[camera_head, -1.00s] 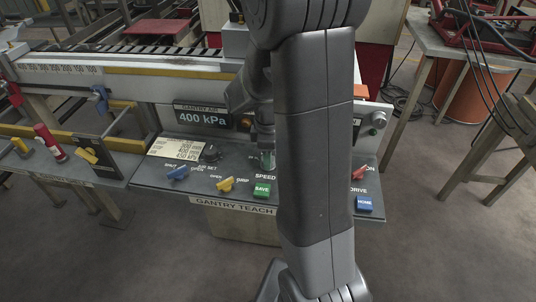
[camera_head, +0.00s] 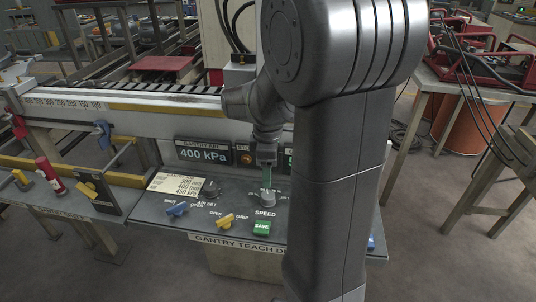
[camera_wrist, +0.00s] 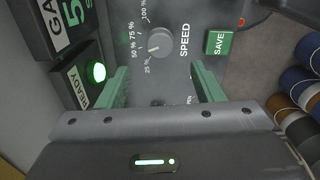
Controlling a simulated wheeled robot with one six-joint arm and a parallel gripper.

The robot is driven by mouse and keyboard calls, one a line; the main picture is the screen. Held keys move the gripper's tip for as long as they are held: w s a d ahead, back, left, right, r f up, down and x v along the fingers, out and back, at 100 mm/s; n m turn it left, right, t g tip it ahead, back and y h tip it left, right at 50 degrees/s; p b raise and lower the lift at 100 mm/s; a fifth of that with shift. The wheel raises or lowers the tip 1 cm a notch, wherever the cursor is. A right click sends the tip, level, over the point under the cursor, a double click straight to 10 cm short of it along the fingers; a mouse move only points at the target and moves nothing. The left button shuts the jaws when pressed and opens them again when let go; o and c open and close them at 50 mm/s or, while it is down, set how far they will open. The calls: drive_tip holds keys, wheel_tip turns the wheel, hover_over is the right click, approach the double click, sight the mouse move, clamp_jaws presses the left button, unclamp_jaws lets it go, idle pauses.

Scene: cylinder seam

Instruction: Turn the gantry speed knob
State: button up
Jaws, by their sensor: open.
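The gantry speed knob is a round grey knob (camera_wrist: 158,42) on the dark panel in the wrist view, beside the SPEED lettering and percent marks from 25 to 100. Its pale pointer line faces left, toward the low marks. The knob (camera_head: 268,199) also shows in the head view. My gripper (camera_wrist: 160,72) is open, with green fingers spread to either side and nothing between them. The knob lies beyond the fingertips, roughly centred between them sideways. In the head view my gripper (camera_head: 271,180) hangs just above the knob; one finger is mostly hidden.
A green SAVE button (camera_wrist: 217,43) sits right of the knob. A lit green READY lamp (camera_wrist: 98,72) is at the left. My arm hides the panel's right part.

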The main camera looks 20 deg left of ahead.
wheel_tip(320, 180, up, 5)
hover_over(268, 194)
drive_tip(key=shift+r, duration=0.1)
idle(0.5)
wheel_tip(268, 194, down, 14)
idle(0.5)
drive_tip(key=shift+r, duration=0.1)
